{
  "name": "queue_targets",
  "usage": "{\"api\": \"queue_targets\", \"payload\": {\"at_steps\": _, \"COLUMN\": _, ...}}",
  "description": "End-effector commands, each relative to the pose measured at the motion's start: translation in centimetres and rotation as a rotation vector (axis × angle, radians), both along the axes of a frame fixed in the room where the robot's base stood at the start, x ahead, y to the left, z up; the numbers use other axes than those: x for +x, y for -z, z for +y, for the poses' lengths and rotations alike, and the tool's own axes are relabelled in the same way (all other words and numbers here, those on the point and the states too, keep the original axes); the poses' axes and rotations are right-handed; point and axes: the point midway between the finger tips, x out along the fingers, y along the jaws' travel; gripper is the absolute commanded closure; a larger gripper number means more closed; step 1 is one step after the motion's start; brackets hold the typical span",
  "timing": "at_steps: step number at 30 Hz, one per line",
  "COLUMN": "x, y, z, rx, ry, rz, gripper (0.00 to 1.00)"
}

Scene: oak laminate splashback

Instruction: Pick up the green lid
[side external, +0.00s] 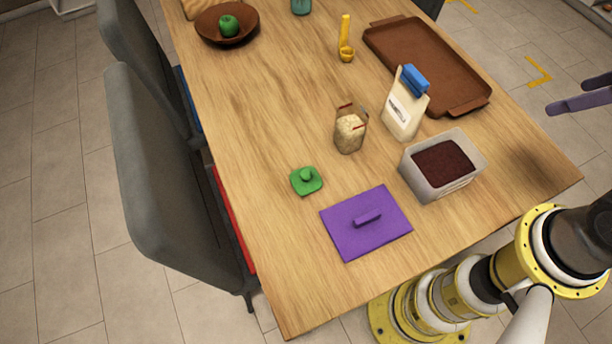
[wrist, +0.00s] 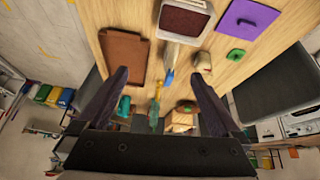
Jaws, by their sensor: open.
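The green lid (side external: 306,181) is a small square with a knob on top. It lies flat on the wooden table, left of the purple lid (side external: 366,222) in the side view. In the wrist view the green lid (wrist: 235,55) is at the upper right, with nothing on it. My gripper (side external: 567,97) is at the right edge of the side view, beyond the table edge and far from the green lid. In the wrist view my gripper (wrist: 158,75) has its two dark fingers wide apart with nothing held.
An open jar (side external: 349,132), a bag with blue clip (side external: 404,106) and a grey container of dark contents (side external: 409,173) stand between my gripper and the green lid. A brown tray (side external: 425,62) is behind. A chair (side external: 165,170) borders the left edge. Table left of the jar is clear.

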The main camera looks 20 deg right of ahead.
Motion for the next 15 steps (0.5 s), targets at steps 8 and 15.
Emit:
{"api": "queue_targets", "payload": {"at_steps": 8, "x": 6.6, "y": -5.3, "z": 1.5, "rx": -0.136, "ry": -0.307, "rz": -0.024, "gripper": 0.0}}
{"api": "queue_targets", "payload": {"at_steps": 15, "x": 14.6, "y": -5.9, "z": 6.4, "rx": -0.225, "ry": -0.627, "rz": 0.039, "gripper": 0.0}}
